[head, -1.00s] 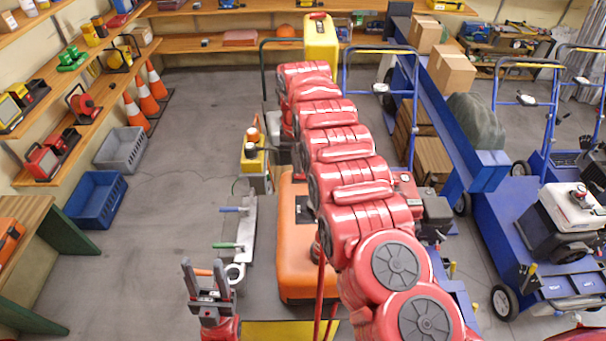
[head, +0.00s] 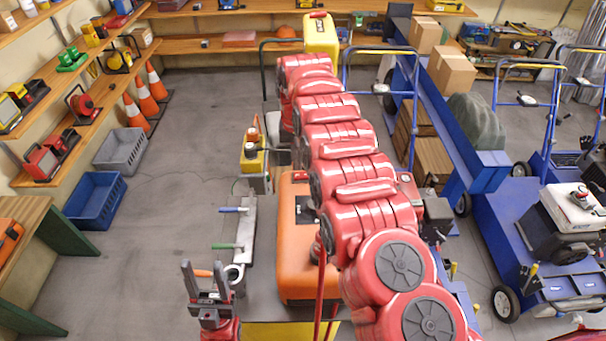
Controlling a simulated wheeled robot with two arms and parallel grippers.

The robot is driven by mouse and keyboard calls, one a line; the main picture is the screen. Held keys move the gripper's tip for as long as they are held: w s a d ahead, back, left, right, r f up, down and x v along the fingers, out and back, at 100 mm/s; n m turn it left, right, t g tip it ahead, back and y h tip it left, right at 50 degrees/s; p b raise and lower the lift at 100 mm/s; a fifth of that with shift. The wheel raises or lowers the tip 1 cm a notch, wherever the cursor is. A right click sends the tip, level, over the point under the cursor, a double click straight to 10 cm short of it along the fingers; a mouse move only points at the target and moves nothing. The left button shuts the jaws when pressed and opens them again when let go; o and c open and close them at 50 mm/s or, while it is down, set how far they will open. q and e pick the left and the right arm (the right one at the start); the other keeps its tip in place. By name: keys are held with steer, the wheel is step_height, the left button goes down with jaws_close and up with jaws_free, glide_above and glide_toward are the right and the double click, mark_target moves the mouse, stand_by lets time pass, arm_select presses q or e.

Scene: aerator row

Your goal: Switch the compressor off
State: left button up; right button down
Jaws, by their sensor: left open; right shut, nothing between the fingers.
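An orange rounded machine body (head: 296,250), which looks like the compressor, stands at the centre, partly covered by my red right arm. A yellow-and-grey box (head: 254,160) with small orange and black parts on top stands just beyond it. I cannot tell which part is the switch. My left gripper (head: 203,268) is open and empty at the bottom, left of the orange body, fingers pointing up. My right arm reaches from the lower right toward the far end of the row; its gripper is hidden behind the arm links.
A metal bar with blue and green handles (head: 245,235) lies left of the orange body. A yellow container (head: 320,40) stands beyond my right arm. Blue carts (head: 540,240) fill the right side. A blue crate (head: 95,200) and orange cones (head: 155,80) line the left; floor between is clear.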

mark_target(298, 175)
steer(key=shift+r, duration=0.85)
steer(key=shift+r+p, duration=0.7)
steer(key=shift+r, duration=0.95)
